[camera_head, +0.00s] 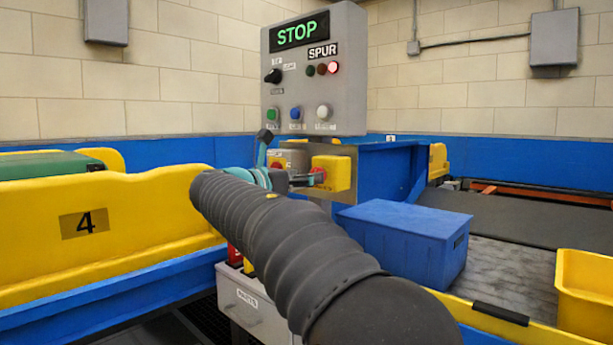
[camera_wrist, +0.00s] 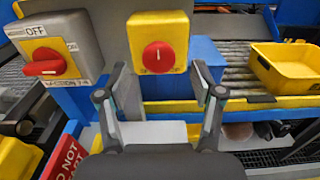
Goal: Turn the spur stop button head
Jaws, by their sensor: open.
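The stop button is a round red head (camera_wrist: 158,57) with a short white upright mark, on a yellow box (camera_wrist: 137,28) in the wrist view. The yellow box also shows in the head view (camera_head: 338,174), below the grey SPUR panel (camera_head: 350,60), whose display reads STOP in green. My gripper (camera_wrist: 157,82) is open and empty. In the wrist view its two fingers stand left and right below the red head, apart from it as far as I can tell. In the head view my arm hides most of my gripper (camera_head: 306,180).
A grey switch box (camera_wrist: 60,25) marked OFF, with a red handle (camera_wrist: 45,68), stands left of the button. A blue bin (camera_head: 405,240) and a yellow tray (camera_head: 585,290) are on the right. A yellow guard (camera_head: 140,215) numbered 4 runs along the left.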

